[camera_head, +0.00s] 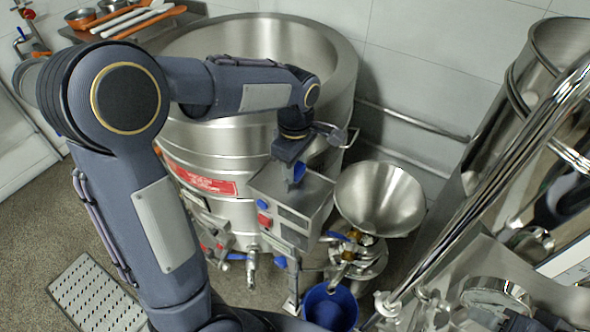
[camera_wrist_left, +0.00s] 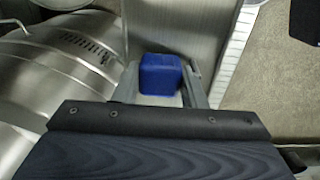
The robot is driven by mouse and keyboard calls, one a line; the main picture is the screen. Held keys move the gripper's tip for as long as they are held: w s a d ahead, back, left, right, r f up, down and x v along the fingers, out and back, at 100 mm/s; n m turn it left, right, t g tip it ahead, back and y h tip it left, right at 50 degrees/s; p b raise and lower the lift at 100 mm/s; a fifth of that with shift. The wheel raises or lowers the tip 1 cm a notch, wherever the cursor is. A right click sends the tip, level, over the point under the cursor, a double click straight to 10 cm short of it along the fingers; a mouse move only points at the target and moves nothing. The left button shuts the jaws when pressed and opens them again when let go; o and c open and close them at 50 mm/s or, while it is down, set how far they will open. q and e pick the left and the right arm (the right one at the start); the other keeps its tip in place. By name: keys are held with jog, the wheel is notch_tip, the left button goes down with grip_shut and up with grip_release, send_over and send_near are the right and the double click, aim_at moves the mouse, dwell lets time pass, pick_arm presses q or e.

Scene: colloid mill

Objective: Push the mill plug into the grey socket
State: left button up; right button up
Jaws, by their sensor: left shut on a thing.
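My left gripper (camera_head: 296,176) reaches over the large steel vessel and points down at the top of a steel box. It is shut on a blue block, which looks like the mill plug (camera_head: 299,171). In the left wrist view the plug (camera_wrist_left: 161,75) sits between the two grey fingers of the left gripper (camera_wrist_left: 163,88), against a flat steel surface. I cannot tell whether the plug touches that surface. I cannot make out the grey socket for certain in either view. My right gripper is not in view.
The steel control box (camera_head: 290,201) has blue and red parts on its left face. A steel funnel (camera_head: 380,196) stands right of it, above a blue bucket (camera_head: 330,305). The large vessel (camera_head: 340,85) is behind. Steel pipes and a tall tank (camera_head: 540,90) crowd the right.

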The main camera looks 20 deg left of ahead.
pick_arm(q)
jog(key=s+r+b, duration=0.2)
jog(key=s+r, duration=0.9)
jog(key=s, duration=0.3)
jog(key=shift+d+b, duration=0.2)
jog(key=shift+b, duration=0.2)
jog(key=shift+r, duration=0.1)
